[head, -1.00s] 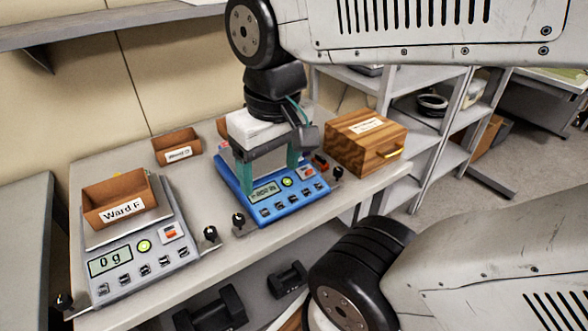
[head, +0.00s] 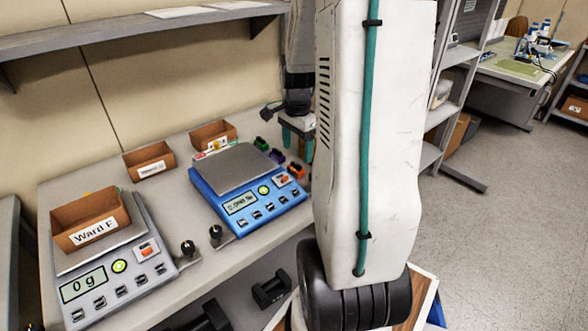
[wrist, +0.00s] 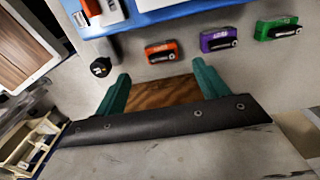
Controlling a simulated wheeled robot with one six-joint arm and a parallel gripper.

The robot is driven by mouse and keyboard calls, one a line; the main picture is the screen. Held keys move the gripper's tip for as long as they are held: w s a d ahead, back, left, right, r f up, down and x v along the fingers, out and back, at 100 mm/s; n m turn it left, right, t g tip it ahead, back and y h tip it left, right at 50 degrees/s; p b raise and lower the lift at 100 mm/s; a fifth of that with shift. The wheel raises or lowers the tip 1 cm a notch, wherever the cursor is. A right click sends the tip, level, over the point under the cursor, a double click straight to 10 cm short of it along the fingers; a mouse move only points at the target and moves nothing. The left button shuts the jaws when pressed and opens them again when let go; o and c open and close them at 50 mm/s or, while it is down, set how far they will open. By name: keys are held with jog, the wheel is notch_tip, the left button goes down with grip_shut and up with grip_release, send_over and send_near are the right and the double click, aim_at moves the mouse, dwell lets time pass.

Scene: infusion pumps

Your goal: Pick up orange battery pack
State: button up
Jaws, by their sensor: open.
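The orange battery pack (head: 297,171) lies on the bench just right of the blue scale, partly against my arm's edge in the head view. In the wrist view the orange battery pack (wrist: 162,51) lies flat beyond my fingertips, roughly centred between them and apart from them. My gripper (wrist: 161,72) is open, its teal fingers empty. In the head view my gripper (head: 298,132) is above the bench behind the packs, partly hidden by my arm. A purple pack (wrist: 220,39) and a green pack (wrist: 276,27) lie in a row to the right of the orange one.
The blue scale (head: 227,170) stands beside the packs. A brown wooden surface (wrist: 165,92) shows between my fingers. A black knobbed piece (wrist: 101,67) is left of the orange pack. A grey scale (head: 128,262) carries a Ward F bin (head: 92,219). Two small bins stand behind.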

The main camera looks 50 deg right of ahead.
aim_at(296, 163)
notch_tip(296, 163, down, 6)
jog(key=shift+w+f, duration=0.15)
jog(key=shift+f, duration=0.1)
jog(key=shift+c, duration=0.3)
jog(key=c, duration=1.1)
jog(key=shift+o, duration=0.2)
